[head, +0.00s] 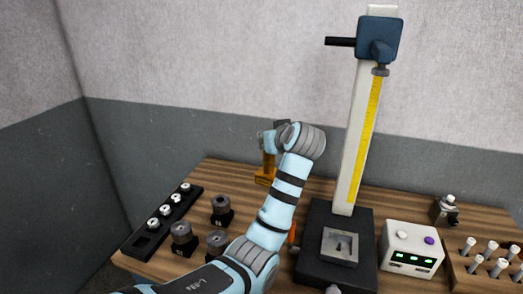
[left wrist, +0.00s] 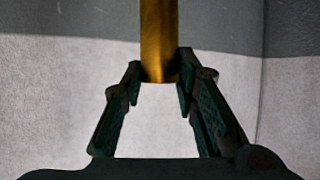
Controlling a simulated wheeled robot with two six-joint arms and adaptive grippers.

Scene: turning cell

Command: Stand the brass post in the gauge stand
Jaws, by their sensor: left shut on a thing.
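The brass post (left wrist: 160,40) is a smooth golden cylinder in the left wrist view. My left gripper (left wrist: 158,82) is shut on it near one end, and the rest runs out of the top of that picture. In the head view my left wrist (head: 305,140) is raised over the back of the bench and mostly hides the gripper. The gauge stand (head: 312,240) has a black base, a tall pale column with a yellow scale, and a grey square holder (head: 340,258) with a recess on its base. The post is left of the stand and apart from it. My right gripper is not in view.
A dark rack with several metal pieces (head: 166,210) and several round dark parts (head: 181,232) lie at the left. An amber piece (head: 264,178) is below my wrist. A white box with green displays (head: 410,245) and several pale pegs (head: 488,255) are at the right.

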